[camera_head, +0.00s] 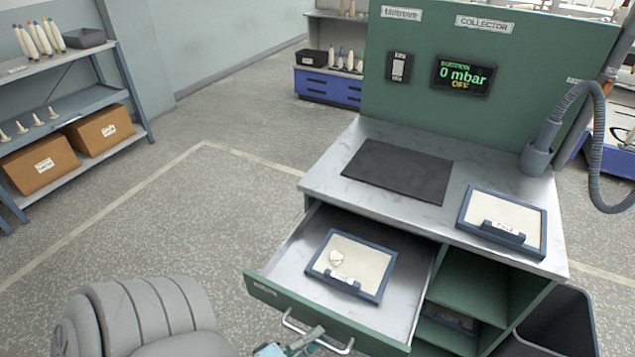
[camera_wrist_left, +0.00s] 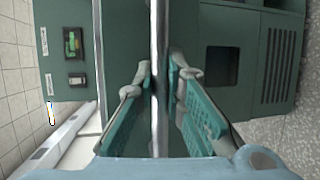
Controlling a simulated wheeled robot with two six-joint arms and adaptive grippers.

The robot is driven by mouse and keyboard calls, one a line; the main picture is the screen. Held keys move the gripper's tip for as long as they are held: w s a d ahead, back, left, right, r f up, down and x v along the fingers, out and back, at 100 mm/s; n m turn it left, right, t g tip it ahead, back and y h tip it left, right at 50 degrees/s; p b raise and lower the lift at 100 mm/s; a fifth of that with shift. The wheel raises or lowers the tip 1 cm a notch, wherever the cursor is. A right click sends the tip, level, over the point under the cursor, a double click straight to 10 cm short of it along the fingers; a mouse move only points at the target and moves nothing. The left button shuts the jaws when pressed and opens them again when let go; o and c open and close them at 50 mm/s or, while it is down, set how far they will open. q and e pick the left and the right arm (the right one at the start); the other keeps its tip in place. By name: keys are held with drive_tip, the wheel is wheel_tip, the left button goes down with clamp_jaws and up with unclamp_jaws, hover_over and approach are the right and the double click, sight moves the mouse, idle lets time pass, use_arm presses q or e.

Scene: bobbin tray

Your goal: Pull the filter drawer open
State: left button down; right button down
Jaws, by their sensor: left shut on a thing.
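The filter drawer (camera_head: 263,289) of the green collector cabinet stands pulled out in the head view. A blue-framed filter panel (camera_head: 352,262) with a small pale lump on it lies inside. My left gripper (camera_head: 305,342) is at the drawer's front, at the bottom edge of the picture. In the left wrist view its teal fingers (camera_wrist_left: 161,95) are shut around the metal bar handle (camera_wrist_left: 160,35), which also shows in the head view (camera_head: 300,329). Part of the handle is hidden by the gripper. My right gripper is not in view.
The grey worktop (camera_head: 335,181) above carries a black mat (camera_head: 398,171) and another blue-framed filter panel (camera_head: 503,220). A grey hose (camera_head: 599,130) hangs at the right. The display (camera_head: 464,75) reads 0 mbar, OFF. A dark bin (camera_head: 556,325) stands at the lower right. Floor left of the cabinet is clear.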

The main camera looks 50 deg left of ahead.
use_arm(q)
drive_tip(key=shift+s, duration=0.1)
drive_tip(key=c, duration=1.7)
unclamp_jaws()
drive_tip(key=shift+o, duration=0.2)
drive_tip(key=s+r, duration=0.2)
drive_tip(key=s, duration=0.9)
drive_tip(key=shift+s+a, duration=0.35)
drive_tip(key=shift+a, duration=0.05)
